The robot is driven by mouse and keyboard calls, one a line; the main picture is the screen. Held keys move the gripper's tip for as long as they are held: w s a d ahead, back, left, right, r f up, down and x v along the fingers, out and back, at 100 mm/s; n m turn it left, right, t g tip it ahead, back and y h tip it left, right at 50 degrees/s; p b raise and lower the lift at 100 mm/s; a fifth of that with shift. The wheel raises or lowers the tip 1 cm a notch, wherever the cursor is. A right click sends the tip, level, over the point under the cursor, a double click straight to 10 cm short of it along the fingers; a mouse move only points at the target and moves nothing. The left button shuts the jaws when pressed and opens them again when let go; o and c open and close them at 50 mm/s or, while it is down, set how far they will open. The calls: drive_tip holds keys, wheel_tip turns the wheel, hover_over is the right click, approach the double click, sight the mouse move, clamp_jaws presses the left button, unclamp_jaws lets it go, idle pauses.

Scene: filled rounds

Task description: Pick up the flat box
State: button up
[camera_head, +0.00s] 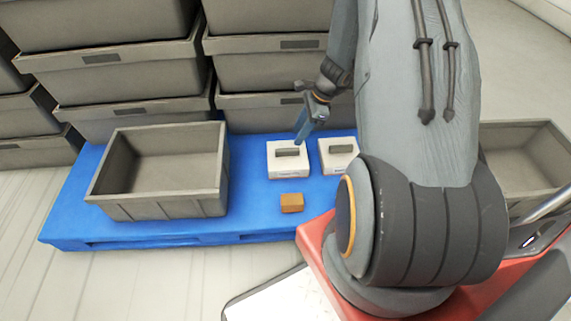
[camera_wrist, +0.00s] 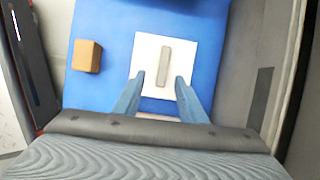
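A white flat box (camera_head: 288,169) with a grey raised strip on top lies on the blue pallet, and a similar white box (camera_head: 338,163) lies just right of it, partly hidden by my arm. In the wrist view one white box (camera_wrist: 148,48) with its grey strip lies ahead of my fingers, apparently the left one. My gripper (camera_head: 300,137) is above the back of that box. In the wrist view my gripper (camera_wrist: 159,78) is open, with one finger on each side of the strip's line.
A small brown box (camera_head: 291,203) lies in front of the left white box and also shows in the wrist view (camera_wrist: 87,57). An empty grey crate (camera_head: 160,203) stands on the pallet's left (camera_head: 75,222). Grey crates (camera_head: 130,81) are stacked behind. Another crate (camera_head: 520,170) is at right.

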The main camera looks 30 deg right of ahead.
sight(288, 149)
drive_tip(key=shift+w+f+b, duration=0.2)
drive_tip(key=shift+f+b, duration=0.1)
drive_tip(key=shift+f, duration=0.65)
drive_tip(key=shift+w+a+b+x, duration=0.15)
drive_tip(key=shift+b+x, duration=0.75)
drive_tip(key=shift+x, duration=0.75)
drive_tip(key=shift+w+a+b+x, duration=0.1)
drive_tip(key=shift+b+x, duration=0.8)
drive_tip(key=shift+x, duration=0.75)
drive_tip(key=shift+f, duration=0.15)
clamp_jaws()
